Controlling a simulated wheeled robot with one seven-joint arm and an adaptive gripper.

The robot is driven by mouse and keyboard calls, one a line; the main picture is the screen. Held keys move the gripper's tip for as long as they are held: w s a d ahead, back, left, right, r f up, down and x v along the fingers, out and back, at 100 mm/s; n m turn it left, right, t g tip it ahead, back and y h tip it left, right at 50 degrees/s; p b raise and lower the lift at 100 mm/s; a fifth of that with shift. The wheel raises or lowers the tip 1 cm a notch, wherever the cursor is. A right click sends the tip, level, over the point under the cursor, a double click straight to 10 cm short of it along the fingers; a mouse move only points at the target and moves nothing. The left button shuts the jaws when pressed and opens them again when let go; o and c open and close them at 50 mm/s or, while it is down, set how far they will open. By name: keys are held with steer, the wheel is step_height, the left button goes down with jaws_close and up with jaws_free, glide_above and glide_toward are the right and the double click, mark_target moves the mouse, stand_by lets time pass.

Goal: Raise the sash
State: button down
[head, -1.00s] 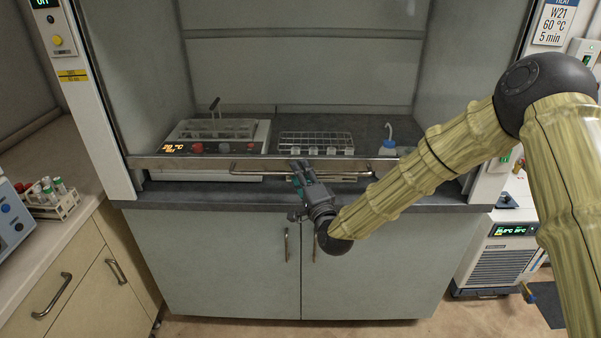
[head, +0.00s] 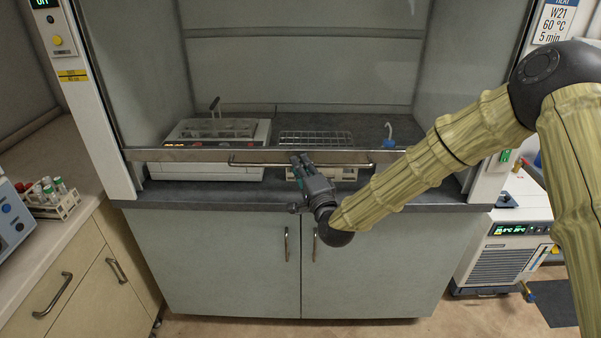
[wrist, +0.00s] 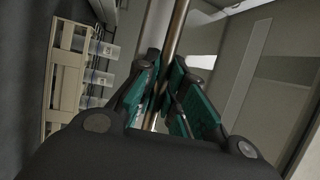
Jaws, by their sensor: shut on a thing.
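The sash of the fume hood shows its metal bottom rail (head: 200,155) crossing the opening in the head view, a little above the hood's work surface. A long horizontal handle bar (head: 260,164) runs along the front of the rail. My gripper (head: 301,160) is at the middle of this bar, shut on it. In the wrist view the bar (wrist: 177,30) passes between the green-padded fingers (wrist: 170,95). The fingers hide a short stretch of the bar.
Behind the sash stand a heating block (head: 215,132), a wire tube rack (head: 315,138) and a blue-capped bottle (head: 389,140). Cabinet doors (head: 230,260) lie below the hood. A tube rack (head: 50,200) stands on the left bench. A chiller (head: 508,250) stands at the right.

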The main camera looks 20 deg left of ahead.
step_height(320, 180, up, 46)
steer(key=p, duration=0.5)
steer(key=shift+p, duration=0.35)
steer(key=shift+r, duration=0.1)
steer(key=c, duration=1.5)
jaws_free()
steer(key=v, duration=1.2)
steer(key=shift+d, duration=0.1)
